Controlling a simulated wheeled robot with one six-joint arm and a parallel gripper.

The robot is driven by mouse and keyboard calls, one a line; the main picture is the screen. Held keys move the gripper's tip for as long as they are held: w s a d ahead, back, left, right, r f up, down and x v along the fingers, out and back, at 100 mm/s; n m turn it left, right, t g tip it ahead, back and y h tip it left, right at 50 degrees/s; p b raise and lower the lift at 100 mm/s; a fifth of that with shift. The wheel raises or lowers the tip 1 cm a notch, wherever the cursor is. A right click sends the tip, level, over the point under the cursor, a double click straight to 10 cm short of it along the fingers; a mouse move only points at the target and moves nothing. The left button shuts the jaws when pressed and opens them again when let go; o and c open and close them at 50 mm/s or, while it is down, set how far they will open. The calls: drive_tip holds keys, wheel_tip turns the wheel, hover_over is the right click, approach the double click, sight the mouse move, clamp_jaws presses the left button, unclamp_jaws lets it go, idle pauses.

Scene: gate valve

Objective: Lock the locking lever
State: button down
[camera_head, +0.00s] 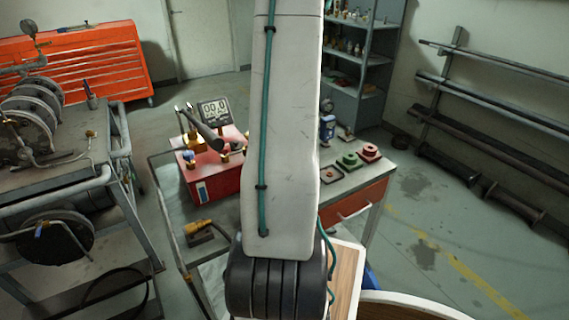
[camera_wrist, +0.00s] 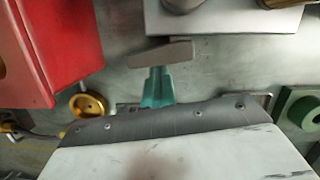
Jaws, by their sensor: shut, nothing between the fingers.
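In the wrist view, my gripper (camera_wrist: 158,88) shows as a short teal piece beyond the dark plate and pale housing. Its fingers look shut, and I see nothing held. A flat grey-brown bar (camera_wrist: 155,54) lies across the far end of the teal piece, slightly tilted. I cannot tell if this bar is the locking lever or part of my gripper, or whether they touch. A pale metal block (camera_wrist: 225,20) stands just beyond it. In the head view, my arm covers the middle of the workbench and hides my gripper. I cannot make out the locking lever there.
The red box (camera_head: 208,172) with a gauge stands left of my arm; its red side (camera_wrist: 50,50) also shows in the wrist view. A brass wheel (camera_wrist: 88,105) is beside it. A green flange (camera_wrist: 300,108) is at the right. Open floor (camera_head: 410,215) lies right of the bench.

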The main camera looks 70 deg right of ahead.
drive_tip(key=s, duration=0.1)
drive_tip(key=s+a, duration=0.2)
drive_tip(key=shift+s+a+r, duration=0.1)
drive_tip(key=shift+s+r, duration=0.15)
drive_tip(key=shift+s, duration=0.05)
drive_tip(key=v, duration=0.9)
drive_tip(key=shift+r, duration=0.25)
